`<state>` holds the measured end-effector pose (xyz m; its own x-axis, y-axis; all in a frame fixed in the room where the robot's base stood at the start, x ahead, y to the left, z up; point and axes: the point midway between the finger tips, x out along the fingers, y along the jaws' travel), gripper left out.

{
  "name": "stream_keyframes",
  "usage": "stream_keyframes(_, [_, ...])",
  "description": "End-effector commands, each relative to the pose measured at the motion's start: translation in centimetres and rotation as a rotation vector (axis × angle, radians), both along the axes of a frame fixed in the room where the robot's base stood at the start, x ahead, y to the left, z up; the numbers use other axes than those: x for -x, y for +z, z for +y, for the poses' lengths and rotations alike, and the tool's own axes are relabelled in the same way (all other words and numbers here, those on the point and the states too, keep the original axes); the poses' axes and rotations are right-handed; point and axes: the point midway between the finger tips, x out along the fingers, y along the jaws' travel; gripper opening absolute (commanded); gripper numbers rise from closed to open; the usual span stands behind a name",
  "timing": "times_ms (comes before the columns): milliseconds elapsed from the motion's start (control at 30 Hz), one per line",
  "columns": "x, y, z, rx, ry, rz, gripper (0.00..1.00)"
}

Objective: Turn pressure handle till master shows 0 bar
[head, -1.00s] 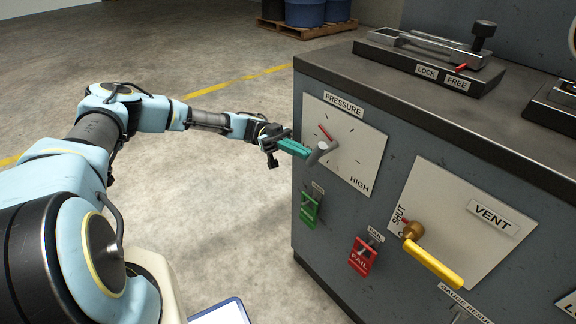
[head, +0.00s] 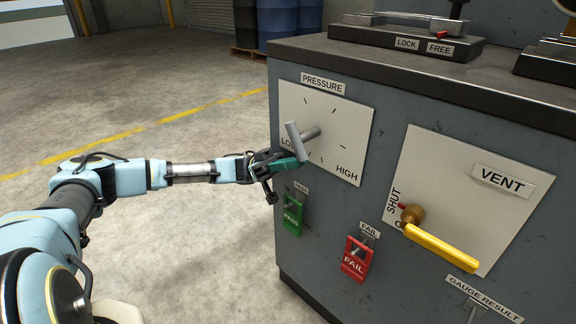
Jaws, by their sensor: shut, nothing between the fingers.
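The pressure handle (head: 296,141) is a grey bar on a short stem, at the middle of the white PRESSURE plate (head: 350,120) on the cabinet's front. The bar stands nearly upright, leaning a little left at its top. The plate has tick marks, HIGH at lower right and a partly covered LO label at left. No red pointer shows on it. My gripper (head: 300,163) has teal fingers, shut and empty, at the bar's lower end; I cannot tell whether they touch it. The master gauge is not in view.
Below hang a green PASS tag (head: 293,217) and a red FAIL tag (head: 356,260). The VENT plate (head: 470,190) with its yellow lever (head: 440,248) is to the right. A LOCK/FREE clamp (head: 410,30) sits on the cabinet top. The floor left of the cabinet is open.

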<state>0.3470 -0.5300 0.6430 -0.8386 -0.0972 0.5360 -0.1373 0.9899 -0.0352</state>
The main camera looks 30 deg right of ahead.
Motion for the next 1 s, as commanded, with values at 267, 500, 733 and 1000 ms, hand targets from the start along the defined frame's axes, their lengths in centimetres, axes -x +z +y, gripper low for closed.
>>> stream_keyframes(267, [0.9, -0.2, -0.2, 0.001, -0.001, 0.0, 0.0])
stream_keyframes(500, [1.2, -0.2, -0.2, 0.0, -0.001, 0.0, 0.0])
stream_keyframes(733, [1.3, -0.1, -0.2, 0.0, -0.001, 0.0, 0.0])
stream_keyframes(1000, [1.3, -0.1, -0.2, 0.0, -0.001, 0.0, 0.0])
